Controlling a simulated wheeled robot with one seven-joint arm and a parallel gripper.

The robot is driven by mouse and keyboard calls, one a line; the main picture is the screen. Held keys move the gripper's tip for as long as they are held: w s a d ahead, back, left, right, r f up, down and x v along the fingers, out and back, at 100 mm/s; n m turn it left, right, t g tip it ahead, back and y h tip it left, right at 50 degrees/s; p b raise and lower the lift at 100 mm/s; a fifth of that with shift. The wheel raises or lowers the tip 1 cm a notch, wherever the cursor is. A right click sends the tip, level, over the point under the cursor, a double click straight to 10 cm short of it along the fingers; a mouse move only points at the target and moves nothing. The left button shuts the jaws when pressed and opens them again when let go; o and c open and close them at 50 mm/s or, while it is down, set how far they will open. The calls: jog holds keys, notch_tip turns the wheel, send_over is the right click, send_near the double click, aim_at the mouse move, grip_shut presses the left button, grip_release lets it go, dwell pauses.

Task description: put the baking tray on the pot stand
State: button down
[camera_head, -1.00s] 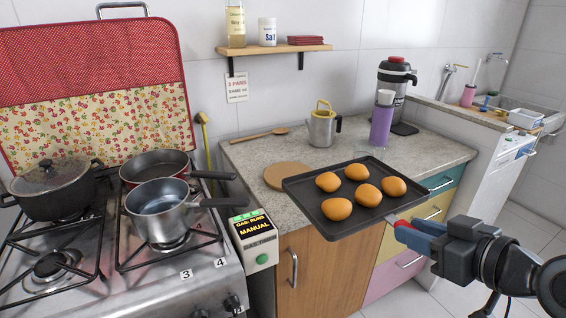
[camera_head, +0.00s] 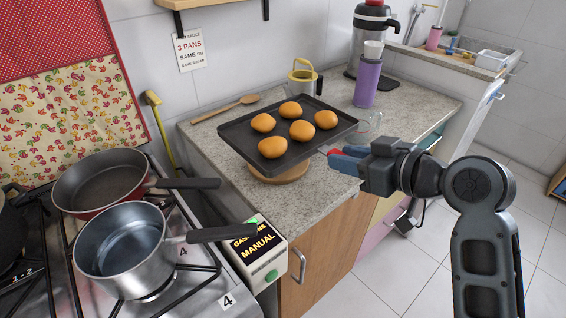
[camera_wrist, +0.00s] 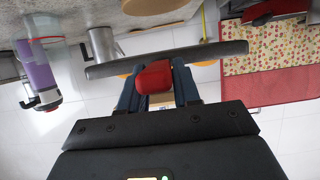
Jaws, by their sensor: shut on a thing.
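The black baking tray (camera_head: 262,139) carries several orange-brown buns (camera_head: 302,130) and looks about level. My gripper (camera_head: 343,159) is shut on the tray's red handle at its right side; in the wrist view the fingers (camera_wrist: 155,85) close around this red handle (camera_wrist: 153,77), with the dark tray edge (camera_wrist: 210,52) just beyond. The pot stand, a round wooden disc (camera_head: 287,174), lies on the counter under the tray, mostly hidden by it; its near rim shows. I cannot tell whether the tray touches the stand.
A clear glass item (camera_head: 369,126) is close to the tray's right. Pans (camera_head: 120,240) stand on the stove at left.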

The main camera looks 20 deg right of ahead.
jog(key=w+a+f, duration=0.3)
jog(key=w+a, duration=0.1)
jog(key=w, duration=0.1)
jog(key=w+a+f+p, duration=0.1)
jog(key=w+a+f, duration=0.1)
jog(key=shift+w+a+f, duration=0.2)
jog(key=shift+w+f, duration=0.05)
jog(key=shift+f, duration=0.1)
jog(key=shift+f+p, duration=0.3)
jog(key=shift+f, duration=1.75)
jog(key=c, duration=0.8)
grip_release()
jog(key=shift+f, duration=0.1)
jog(key=b+v, duration=0.1)
jog(key=v, duration=1.1)
